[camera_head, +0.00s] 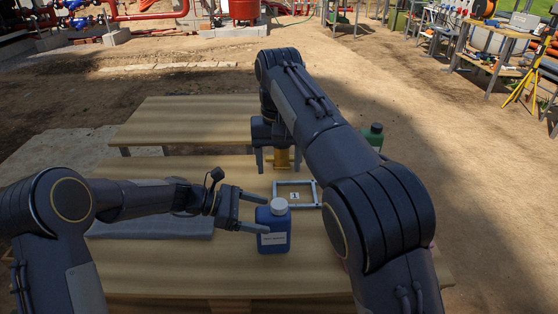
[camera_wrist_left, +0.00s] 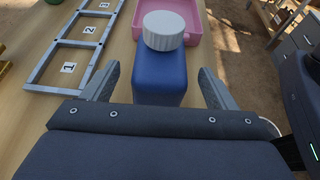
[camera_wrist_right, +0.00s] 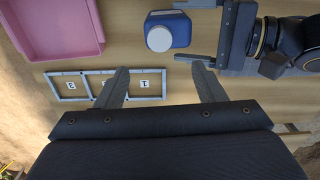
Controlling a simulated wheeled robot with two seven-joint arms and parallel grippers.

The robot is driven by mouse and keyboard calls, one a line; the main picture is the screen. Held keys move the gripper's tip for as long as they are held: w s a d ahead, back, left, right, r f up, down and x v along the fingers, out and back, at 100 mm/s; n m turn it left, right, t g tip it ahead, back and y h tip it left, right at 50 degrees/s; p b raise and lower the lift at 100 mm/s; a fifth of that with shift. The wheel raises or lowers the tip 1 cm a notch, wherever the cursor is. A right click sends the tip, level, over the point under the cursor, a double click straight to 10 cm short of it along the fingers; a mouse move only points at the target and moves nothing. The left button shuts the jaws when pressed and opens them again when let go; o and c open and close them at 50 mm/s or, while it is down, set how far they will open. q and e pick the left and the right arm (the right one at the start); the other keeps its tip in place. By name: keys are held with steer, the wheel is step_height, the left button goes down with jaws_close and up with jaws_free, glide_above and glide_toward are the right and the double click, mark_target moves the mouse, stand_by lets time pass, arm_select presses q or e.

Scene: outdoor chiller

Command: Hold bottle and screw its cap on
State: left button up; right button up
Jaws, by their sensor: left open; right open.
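A blue bottle (camera_head: 272,240) with a white label stands upright on the wooden table. A white ribbed cap (camera_head: 279,206) sits on its top. Both also show in the left wrist view, the bottle (camera_wrist_left: 160,80) below the cap (camera_wrist_left: 163,30), and in the right wrist view, the bottle (camera_wrist_right: 178,28) and cap (camera_wrist_right: 160,39). My left gripper (camera_head: 264,214) is open, its fingers on either side of the bottle with gaps visible. My right gripper (camera_head: 279,168) is open and empty, behind the bottle, near the numbered frame.
A grey frame (camera_head: 316,195) with numbered slots lies behind the bottle. A yellow object (camera_head: 281,160) and a green container (camera_head: 373,135) stand farther back. A grey slab (camera_head: 150,228) lies at left under my left arm.

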arm_select(q)
steer(key=v, duration=0.3)
steer(key=shift+a+r, duration=0.1)
steer(key=shift+a, duration=0.2)
